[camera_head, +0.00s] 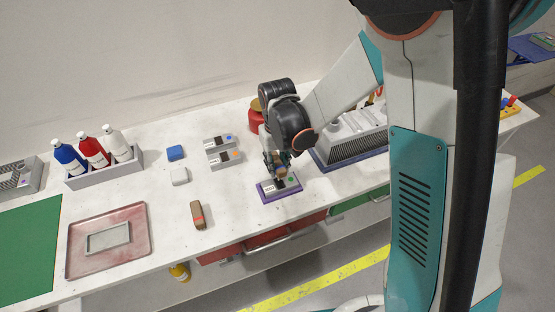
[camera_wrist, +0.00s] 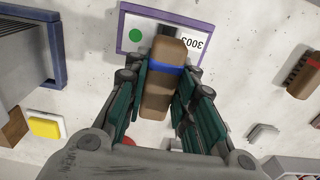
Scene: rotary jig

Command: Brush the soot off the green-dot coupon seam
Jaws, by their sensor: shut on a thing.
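The green-dot coupon lies in a purple-rimmed holder (camera_head: 267,198) near the front of the bench. In the wrist view its green dot (camera_wrist: 136,36) and a label reading 3003 (camera_wrist: 196,42) show on either side of a brush. My gripper (camera_head: 276,165) is shut on this brown brush with a blue band (camera_wrist: 160,88), whose far end overlaps the coupon. A dark patch shows on the coupon in the head view. The brush hides most of the seam, and I cannot tell whether its bristles touch it.
A second brown brush with a red band (camera_head: 198,215) lies to the left. Two grey coupons with blue and orange dots (camera_head: 222,158) lie behind. A finned grey housing (camera_head: 352,142) stands close on the right.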

